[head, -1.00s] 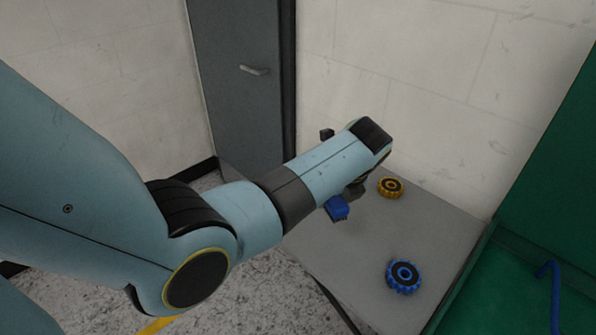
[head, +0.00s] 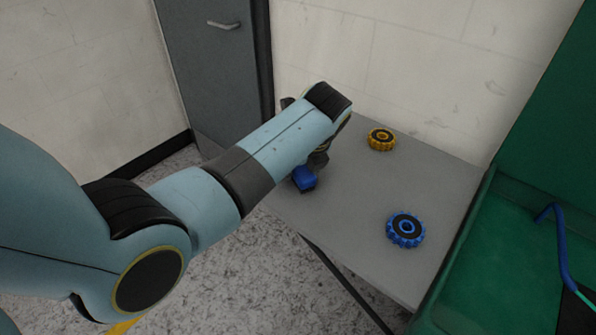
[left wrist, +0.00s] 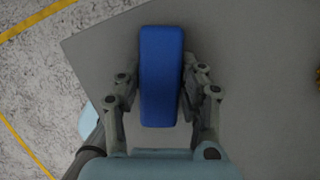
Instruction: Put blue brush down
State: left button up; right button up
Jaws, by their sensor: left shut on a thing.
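The blue brush (left wrist: 161,75) is in the left wrist view, upright in the picture between the two fingers. My left gripper (left wrist: 160,95) is shut on it. In the head view the blue brush (head: 304,179) shows as a small blue block beside my left arm, over the left part of the grey table (head: 350,215). My left gripper (head: 318,162) is mostly hidden behind the wrist there. I cannot tell whether the brush touches the table top. My right gripper is not in view.
A yellow knobbed wheel (head: 381,139) and a blue knobbed wheel (head: 406,230) lie on the table. A green bench or panel (head: 520,260) with a blue bent tool (head: 560,250) is at the right. The table's middle is clear. A grey door (head: 215,70) and white wall stand behind.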

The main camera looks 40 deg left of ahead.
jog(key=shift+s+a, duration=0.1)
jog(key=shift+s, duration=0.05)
pick_arm(q)
jog(key=o, duration=0.7)
jog(key=shift+f, duration=0.1)
jog(key=o, duration=0.3)
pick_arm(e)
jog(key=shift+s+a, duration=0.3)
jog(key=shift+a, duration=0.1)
pick_arm(q)
jog(key=v, duration=1.2)
jog(key=shift+p, duration=0.4)
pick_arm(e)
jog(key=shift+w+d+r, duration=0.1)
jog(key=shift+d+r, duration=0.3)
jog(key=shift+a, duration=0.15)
